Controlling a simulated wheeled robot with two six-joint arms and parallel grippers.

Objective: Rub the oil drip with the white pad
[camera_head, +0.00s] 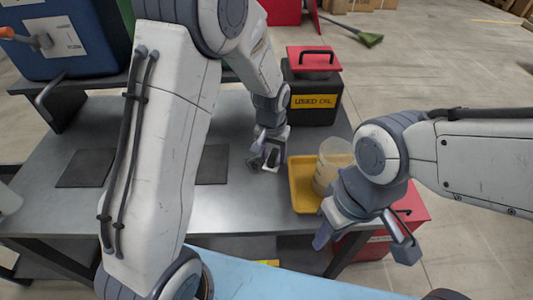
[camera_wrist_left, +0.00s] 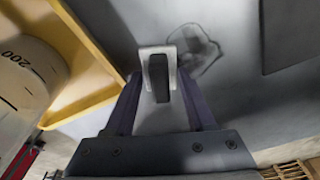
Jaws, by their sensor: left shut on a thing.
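My left gripper (camera_head: 268,160) is low over the grey metal bench, shut on the dark upright handle of the white pad (camera_wrist_left: 146,54). In the left wrist view its fingers close on the handle from both sides. The oil drip (camera_wrist_left: 207,52) is a dark, irregular outlined smear on the bench, right beside the pad's right edge; the pad may cover part of it. Whether the pad touches the bench is hard to tell. My right gripper (camera_head: 363,240) is open and empty at the bench's front right, its fingers spread wide.
A yellow tray (camera_head: 303,198) holds a translucent measuring jug (camera_head: 333,160), close to the left gripper. A black used-oil box (camera_head: 314,101) with a red lid stands behind. Dark flat mats (camera_head: 87,167) lie on the left. A red box (camera_head: 410,208) stands beyond the right edge.

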